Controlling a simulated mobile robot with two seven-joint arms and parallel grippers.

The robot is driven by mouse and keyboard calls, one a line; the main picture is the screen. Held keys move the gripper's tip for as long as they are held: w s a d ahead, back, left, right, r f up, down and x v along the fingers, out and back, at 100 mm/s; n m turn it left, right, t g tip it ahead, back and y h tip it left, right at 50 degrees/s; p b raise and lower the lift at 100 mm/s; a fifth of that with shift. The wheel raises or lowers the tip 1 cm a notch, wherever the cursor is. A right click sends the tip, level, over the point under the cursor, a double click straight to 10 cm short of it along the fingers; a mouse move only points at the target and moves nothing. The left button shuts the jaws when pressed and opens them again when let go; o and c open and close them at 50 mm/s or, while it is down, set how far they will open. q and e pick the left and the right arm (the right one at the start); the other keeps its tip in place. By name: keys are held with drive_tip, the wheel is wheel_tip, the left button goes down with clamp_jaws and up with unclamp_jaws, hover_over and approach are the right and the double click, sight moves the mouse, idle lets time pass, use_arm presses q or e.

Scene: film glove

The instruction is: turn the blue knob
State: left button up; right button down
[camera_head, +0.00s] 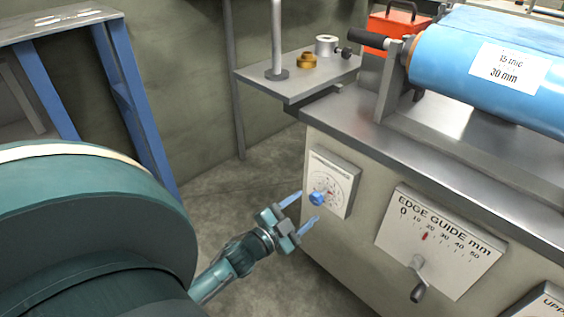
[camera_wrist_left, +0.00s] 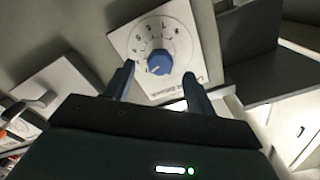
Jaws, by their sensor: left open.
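The blue knob (camera_head: 317,198) sits on a white square dial plate (camera_head: 345,185) on the front of the machine cabinet. My left gripper (camera_head: 308,209) is open, with its blue fingers pointing at the knob from the left. In the left wrist view the knob (camera_wrist_left: 160,62) shows between and beyond the two fingertips of my left gripper (camera_wrist_left: 158,72), and neither finger visibly touches it. A white pointer line marks the knob's face, and numbers ring it. My right gripper is not in view.
An edge guide scale plate (camera_head: 440,240) with a crank handle (camera_head: 418,280) is right of the dial. A blue film roll (camera_head: 490,75) lies on top. Floor (camera_head: 215,195) left of the cabinet is clear.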

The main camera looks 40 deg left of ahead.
use_arm(q)
drive_tip(key=s+p, duration=0.1)
drive_tip(key=s, duration=0.7)
drive_tip(key=shift+s+a, duration=0.2)
drive_tip(key=shift+a, duration=0.1)
